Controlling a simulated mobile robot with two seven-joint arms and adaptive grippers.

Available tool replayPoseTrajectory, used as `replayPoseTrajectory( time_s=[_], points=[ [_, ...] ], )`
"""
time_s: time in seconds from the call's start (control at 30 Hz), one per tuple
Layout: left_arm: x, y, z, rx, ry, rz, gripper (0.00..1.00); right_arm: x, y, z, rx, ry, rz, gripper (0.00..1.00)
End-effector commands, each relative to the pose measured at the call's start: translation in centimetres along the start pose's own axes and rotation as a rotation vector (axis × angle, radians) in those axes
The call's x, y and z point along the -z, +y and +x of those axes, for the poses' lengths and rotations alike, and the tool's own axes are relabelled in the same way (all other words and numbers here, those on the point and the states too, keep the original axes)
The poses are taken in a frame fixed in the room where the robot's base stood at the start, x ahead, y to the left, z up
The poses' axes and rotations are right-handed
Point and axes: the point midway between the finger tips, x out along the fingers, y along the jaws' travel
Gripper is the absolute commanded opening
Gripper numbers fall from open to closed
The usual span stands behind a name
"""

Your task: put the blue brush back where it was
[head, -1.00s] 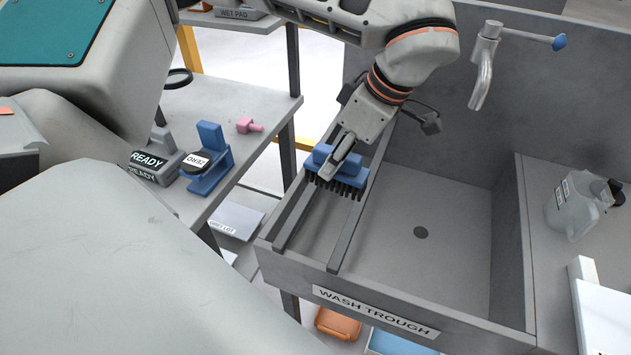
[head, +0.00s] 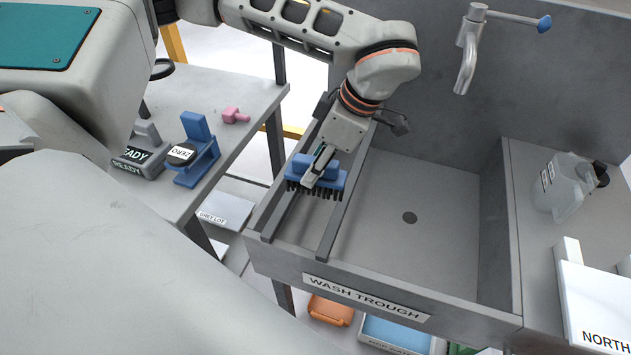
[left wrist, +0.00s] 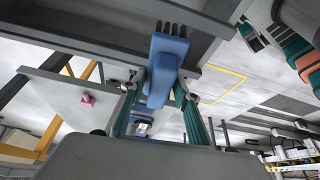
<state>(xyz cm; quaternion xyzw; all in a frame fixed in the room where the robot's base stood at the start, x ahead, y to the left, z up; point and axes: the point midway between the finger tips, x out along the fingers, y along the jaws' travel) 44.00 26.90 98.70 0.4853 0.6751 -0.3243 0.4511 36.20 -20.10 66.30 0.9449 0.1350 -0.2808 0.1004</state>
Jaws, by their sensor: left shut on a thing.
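The blue brush (head: 329,172), with dark bristles pointing down, is at the left side of the wash trough (head: 420,215), over two grey rails (head: 338,222). I cannot tell whether the bristles touch the rails. My left gripper (head: 318,172) is shut on its raised blue grip from above. In the left wrist view the brush (left wrist: 166,62) sits between the two fingers of my left gripper (left wrist: 160,88), its bristles at the top of the picture. My right gripper is not in view.
A faucet (head: 468,50) overhangs the trough's back. A clear jug (head: 562,188) and a white box (head: 600,300) stand on the right ledge. A side table (head: 240,95) at left holds a blue stand (head: 200,150), a grey READY block (head: 143,158) and a pink piece (head: 235,115). The trough floor is clear.

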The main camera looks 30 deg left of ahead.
Motion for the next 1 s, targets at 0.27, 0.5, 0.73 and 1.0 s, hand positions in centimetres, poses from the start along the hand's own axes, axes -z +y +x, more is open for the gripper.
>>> replayPoseTrajectory(
  time_s=[0.27,0.5,0.73,1.0],
  points=[
    [-1.4,-0.1,3.4,0.003,0.001,0.001,0.11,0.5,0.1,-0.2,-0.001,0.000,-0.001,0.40],
    [-1.7,0.0,4.1,0.001,0.000,0.001,0.11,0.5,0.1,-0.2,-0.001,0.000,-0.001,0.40],
    [-1.8,0.0,4.4,0.001,0.001,0.001,0.11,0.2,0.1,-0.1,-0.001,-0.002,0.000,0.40],
    [-1.8,0.0,4.3,0.001,0.000,0.001,0.47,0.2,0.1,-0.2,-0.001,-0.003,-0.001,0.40]
  ],
)
